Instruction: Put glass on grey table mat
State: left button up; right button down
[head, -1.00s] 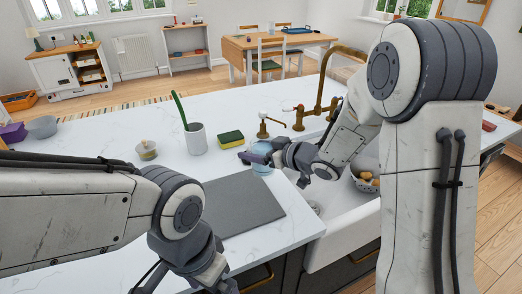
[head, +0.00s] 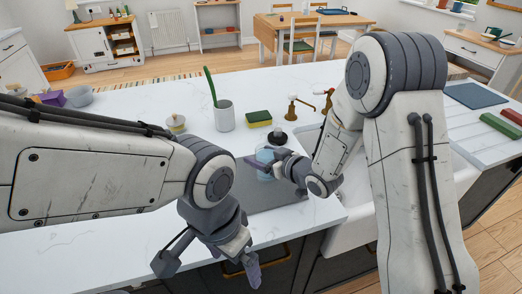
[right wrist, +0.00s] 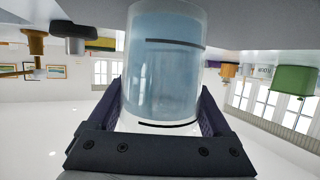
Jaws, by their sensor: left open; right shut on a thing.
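The glass (head: 266,157) is pale blue and clear, and it also fills the middle of the right wrist view (right wrist: 163,65). My right gripper (head: 270,168) is shut on the glass, with one finger on each side. The grey table mat (head: 268,198) lies on the white counter; my left arm hides part of it. The glass is over the far right part of the mat, seemingly upright. I cannot tell whether its base touches the mat. My left gripper (head: 210,266) is open and empty, low at the counter's front edge.
Behind the mat stand a white cup (head: 225,117) with a green item, a yellow-green sponge (head: 259,119) and a dark round object (head: 277,137). A small pot (head: 176,124) is further left.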

jog(key=shift+f, duration=0.1)
grip_release()
jog(key=b+v, duration=0.1)
jog(key=v, duration=0.5)
jog(key=shift+d, duration=0.1)
jog(key=p+v, duration=0.6)
jog(key=p, duration=0.5)
jog(key=shift+p, duration=0.35)
jog(key=shift+r, duration=0.25)
